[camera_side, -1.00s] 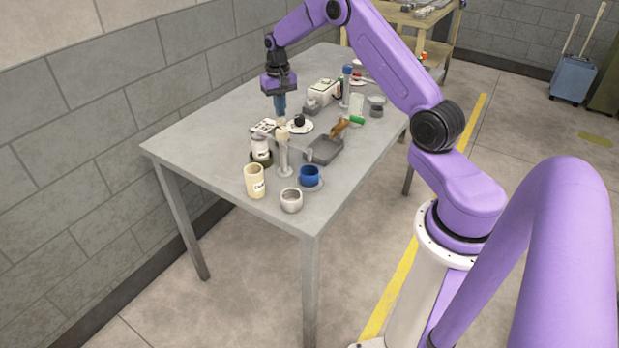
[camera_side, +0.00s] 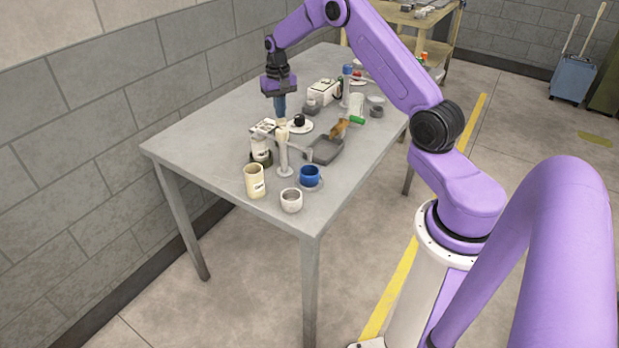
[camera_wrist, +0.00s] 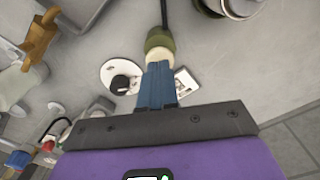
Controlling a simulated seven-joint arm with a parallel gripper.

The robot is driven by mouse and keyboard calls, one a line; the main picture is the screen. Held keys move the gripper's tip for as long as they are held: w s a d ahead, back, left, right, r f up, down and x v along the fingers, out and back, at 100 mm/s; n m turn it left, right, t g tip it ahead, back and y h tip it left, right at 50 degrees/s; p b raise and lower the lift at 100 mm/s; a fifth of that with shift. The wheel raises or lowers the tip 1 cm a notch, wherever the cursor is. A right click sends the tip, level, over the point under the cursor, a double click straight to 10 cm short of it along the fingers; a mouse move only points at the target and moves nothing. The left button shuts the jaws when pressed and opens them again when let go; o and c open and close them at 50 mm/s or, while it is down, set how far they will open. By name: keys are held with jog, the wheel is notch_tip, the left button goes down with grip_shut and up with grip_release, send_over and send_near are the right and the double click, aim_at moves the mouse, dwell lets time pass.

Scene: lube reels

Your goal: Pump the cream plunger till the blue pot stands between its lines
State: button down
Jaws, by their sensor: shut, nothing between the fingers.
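My gripper (camera_side: 280,113) is shut and points down above the pump stand. In the wrist view its blue fingers (camera_wrist: 157,72) end at the round cream plunger (camera_wrist: 156,54), close to or touching it; I cannot tell which. The pale pump column (camera_side: 284,155) stands upright on a round base near the table's front.
A cream cup (camera_side: 255,182) and a pale bowl (camera_side: 291,201) stand near the front edge. The table's left side is clear.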

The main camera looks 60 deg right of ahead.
jog(key=shift+f, duration=1.65)
jog(key=shift+r, duration=3.8)
